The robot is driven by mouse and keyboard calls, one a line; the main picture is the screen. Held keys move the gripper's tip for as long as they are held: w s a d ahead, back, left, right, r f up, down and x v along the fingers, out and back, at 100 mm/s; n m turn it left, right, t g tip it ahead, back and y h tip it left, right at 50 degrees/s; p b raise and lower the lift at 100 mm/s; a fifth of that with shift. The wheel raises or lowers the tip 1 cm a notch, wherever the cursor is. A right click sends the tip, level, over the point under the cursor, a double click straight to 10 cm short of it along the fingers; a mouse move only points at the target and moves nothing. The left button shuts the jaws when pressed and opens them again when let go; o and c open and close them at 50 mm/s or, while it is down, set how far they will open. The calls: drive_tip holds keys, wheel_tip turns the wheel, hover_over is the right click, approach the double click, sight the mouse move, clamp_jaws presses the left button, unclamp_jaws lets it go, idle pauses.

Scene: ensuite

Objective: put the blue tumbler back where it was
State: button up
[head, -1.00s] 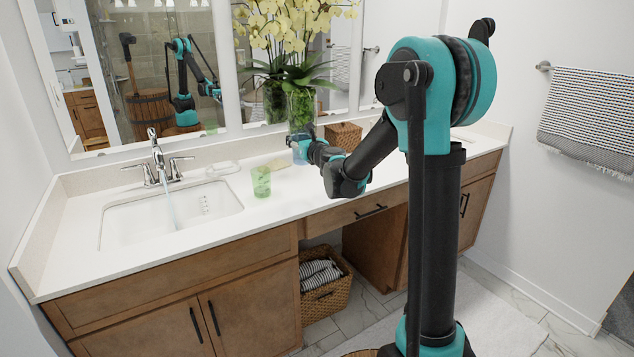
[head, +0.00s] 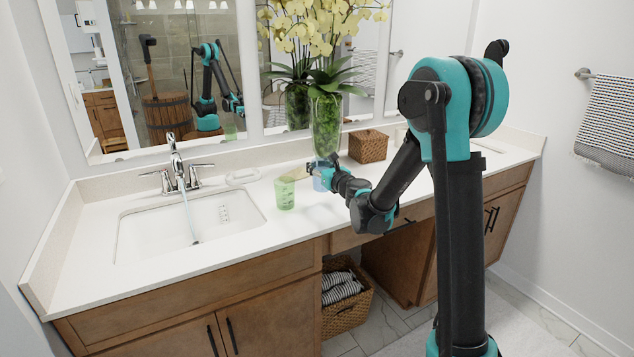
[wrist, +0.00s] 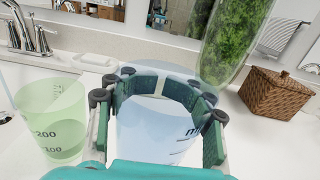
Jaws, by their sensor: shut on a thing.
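The blue tumbler (wrist: 155,133) is a clear, pale blue cup with dark markings. In the wrist view it stands upright between the fingers of my gripper (wrist: 158,88), which are shut around it. In the head view the blue tumbler (head: 320,184) shows only as a small blue patch, mostly hidden by my gripper (head: 318,170). I cannot tell whether its base touches the counter. A green tumbler (head: 285,193) with measuring marks stands on the counter just left of my gripper; it also shows at the left of the wrist view (wrist: 52,120).
A sink (head: 190,222) with running tap (head: 178,165) lies to the left. A soap dish (head: 242,177) sits behind the green tumbler. A tall glass vase of orchids (head: 325,125) and a wicker box (head: 368,146) stand behind my gripper. The counter front (head: 300,228) is clear.

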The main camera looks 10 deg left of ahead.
drive_tip(key=shift+f, duration=3.2)
drive_tip(key=shift+f, duration=0.1)
drive_tip(key=o, duration=1.4)
drive_tip(key=shift+o, duration=0.2)
